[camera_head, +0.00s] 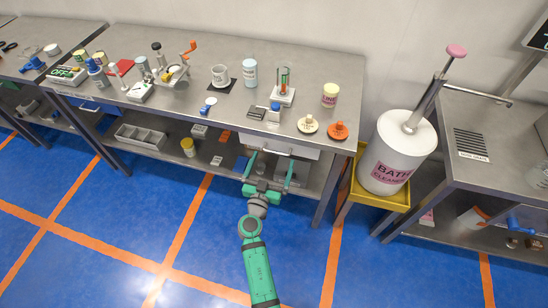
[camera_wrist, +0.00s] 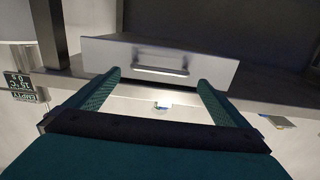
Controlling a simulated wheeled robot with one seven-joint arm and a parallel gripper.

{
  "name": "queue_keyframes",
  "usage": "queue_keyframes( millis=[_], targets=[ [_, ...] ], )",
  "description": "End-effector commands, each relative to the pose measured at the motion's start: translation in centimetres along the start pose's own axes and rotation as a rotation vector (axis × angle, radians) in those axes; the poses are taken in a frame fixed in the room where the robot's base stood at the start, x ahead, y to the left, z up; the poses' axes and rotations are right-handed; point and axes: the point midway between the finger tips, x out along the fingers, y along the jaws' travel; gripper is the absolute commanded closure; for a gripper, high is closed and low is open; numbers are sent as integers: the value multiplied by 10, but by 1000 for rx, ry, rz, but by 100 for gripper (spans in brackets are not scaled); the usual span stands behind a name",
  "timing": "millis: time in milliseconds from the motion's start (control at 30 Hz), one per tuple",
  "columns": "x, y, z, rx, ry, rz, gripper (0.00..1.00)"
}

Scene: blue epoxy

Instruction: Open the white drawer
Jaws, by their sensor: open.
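The white drawer (camera_wrist: 207,68) is under the steel bench top, and its front fills the upper middle of the wrist view. It also shows in the head view (camera_head: 304,153), partly behind my gripper. Its bar handle (camera_wrist: 160,71) is on the middle of the front. The drawer looks shut or nearly so; I cannot tell exactly. My gripper (camera_wrist: 156,80) is open and empty, with one green finger toward each side of the handle in the wrist view. In the head view my gripper (camera_head: 271,166) is at the drawer front. I cannot tell whether the fingers touch it.
The bench top (camera_head: 180,110) holds several bottles, instruments and knobs. A blue drawer (camera_head: 95,106) is at the left under the same bench. A yellow stand (camera_head: 377,198) with a white bath cleaner container (camera_head: 400,140) stands to the right. The blue floor in front is clear.

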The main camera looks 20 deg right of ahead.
Motion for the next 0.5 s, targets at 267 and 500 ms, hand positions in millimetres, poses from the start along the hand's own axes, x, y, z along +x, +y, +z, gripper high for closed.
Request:
queue_keyframes(
  millis=[267,500],
  targets=[
    [24,0,0,-1,0,0,0],
    [26,0,0,-1,0,0,0]
  ],
)
